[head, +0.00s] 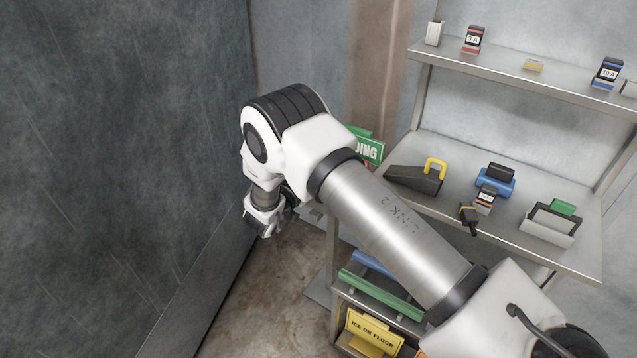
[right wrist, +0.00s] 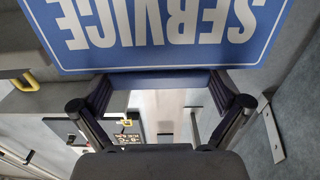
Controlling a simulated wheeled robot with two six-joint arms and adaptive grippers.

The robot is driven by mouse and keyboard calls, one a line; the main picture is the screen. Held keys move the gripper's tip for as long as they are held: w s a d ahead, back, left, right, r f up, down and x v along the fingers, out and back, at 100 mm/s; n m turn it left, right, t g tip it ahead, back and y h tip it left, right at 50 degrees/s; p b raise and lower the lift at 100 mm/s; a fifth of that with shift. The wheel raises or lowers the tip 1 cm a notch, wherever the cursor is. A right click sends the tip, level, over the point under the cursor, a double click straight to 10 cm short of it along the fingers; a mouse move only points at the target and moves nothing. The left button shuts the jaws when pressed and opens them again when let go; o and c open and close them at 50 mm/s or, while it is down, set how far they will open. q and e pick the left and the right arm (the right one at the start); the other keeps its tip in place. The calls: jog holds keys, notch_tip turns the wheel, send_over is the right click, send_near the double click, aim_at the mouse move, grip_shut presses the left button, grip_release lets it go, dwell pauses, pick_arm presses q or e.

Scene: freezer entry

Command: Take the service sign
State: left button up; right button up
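The service sign (right wrist: 150,60) is a blue board with large white letters. It fills the top of the right wrist view, where its text appears upside down. A narrower blue part (right wrist: 160,82) of it shows across the gap between my fingertips. My right gripper (right wrist: 162,88) has its fingers wide apart. I cannot tell whether they touch the sign. In the head view my right gripper (head: 287,212) hangs left of the shelf unit, partly hidden by its wrist. I cannot make out the service sign there; my forearm covers part of the shelf. My left gripper is not in view.
A green sign (head: 368,148) stands behind my arm. The metal shelf (head: 560,248) holds a dark block with a yellow handle (head: 432,172) and several small items. Below are blue and green pieces and a yellow ice sign (head: 373,332). A dark wall (head: 110,150) is close on the left.

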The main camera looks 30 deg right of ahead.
jog(key=c, duration=0.9)
jog(key=shift+o, duration=0.2)
jog(key=shift+r, duration=0.1)
